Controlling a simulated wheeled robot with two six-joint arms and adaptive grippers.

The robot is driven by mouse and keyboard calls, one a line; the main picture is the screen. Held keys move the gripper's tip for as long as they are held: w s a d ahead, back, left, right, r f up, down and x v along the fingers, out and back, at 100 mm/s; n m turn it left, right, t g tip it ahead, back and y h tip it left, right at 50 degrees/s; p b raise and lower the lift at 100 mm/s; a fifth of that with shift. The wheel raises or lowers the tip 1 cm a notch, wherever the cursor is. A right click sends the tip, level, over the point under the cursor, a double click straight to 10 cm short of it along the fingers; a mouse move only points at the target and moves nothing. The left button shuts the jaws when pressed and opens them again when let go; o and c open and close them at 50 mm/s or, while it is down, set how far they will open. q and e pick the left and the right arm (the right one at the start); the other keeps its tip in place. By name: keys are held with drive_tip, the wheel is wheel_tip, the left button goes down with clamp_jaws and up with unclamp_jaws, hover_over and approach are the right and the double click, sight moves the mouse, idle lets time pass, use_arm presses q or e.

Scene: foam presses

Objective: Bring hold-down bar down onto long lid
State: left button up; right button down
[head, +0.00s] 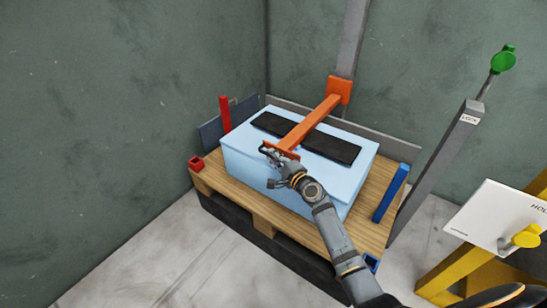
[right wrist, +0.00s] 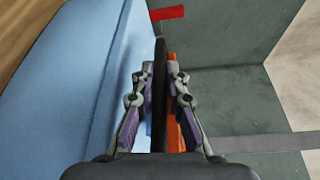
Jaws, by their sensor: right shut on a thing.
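The orange hold-down bar (head: 312,122) runs from a bracket on a grey upright post, across the top of a light blue block (head: 285,185). A long dark slab (head: 333,147), which looks like the long lid, lies on the block and passes under the bar. Whether the bar touches it, I cannot tell. My right gripper (head: 273,153) is at the bar's near end, over the block's front edge. In the right wrist view its fingers (right wrist: 160,88) are shut on the bar's end, with a thin dark piece and an orange plate (right wrist: 175,120) between them. My left gripper is out of view.
The block stands on a wooden pallet (head: 380,215) with a red post (head: 225,113) at left and a blue post (head: 390,193) at right. A grey lever with a green knob (head: 503,59) rises at right. A yellow stand (head: 455,275) holds a white sign (head: 500,215).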

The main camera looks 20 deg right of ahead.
drive_tip(key=shift+f, duration=0.1)
drive_tip(key=c, duration=1.4)
unclamp_jaws()
drive_tip(key=shift+o, duration=0.2)
drive_tip(key=shift+s, duration=0.1)
drive_tip(key=v, duration=1.2)
